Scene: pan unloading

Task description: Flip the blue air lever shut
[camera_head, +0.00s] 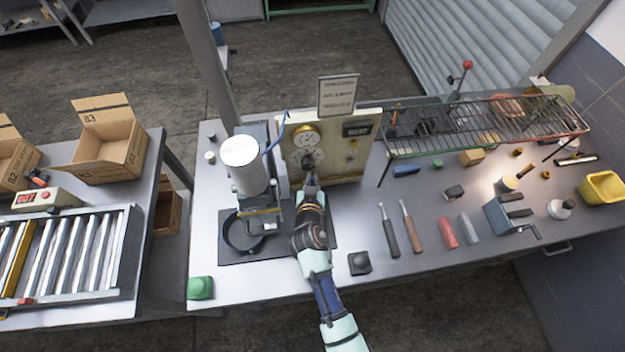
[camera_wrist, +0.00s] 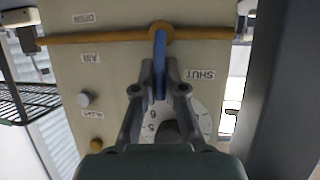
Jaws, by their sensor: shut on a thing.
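The blue air lever (camera_wrist: 160,45) shows in the wrist view, where the panel's labels appear upside down. It runs from a brass hub on a yellow pipe (camera_wrist: 95,38) down the picture, at about a right angle to the pipe. The OPEN label is at the upper left and the SHUT label (camera_wrist: 199,75) is right of the lever. My gripper (camera_wrist: 160,80) has its fingers closed on either side of the lever's free end. In the head view my gripper (camera_head: 309,178) is at the front of the beige panel (camera_head: 345,168); the lever cannot be made out there.
A white cylinder on a stand (camera_head: 241,165) is close on the left of my gripper. A wire rack (camera_head: 480,128) stands to the right. A round dial (camera_wrist: 195,125) lies behind my fingers. Tools and small blocks lie on the right bench.

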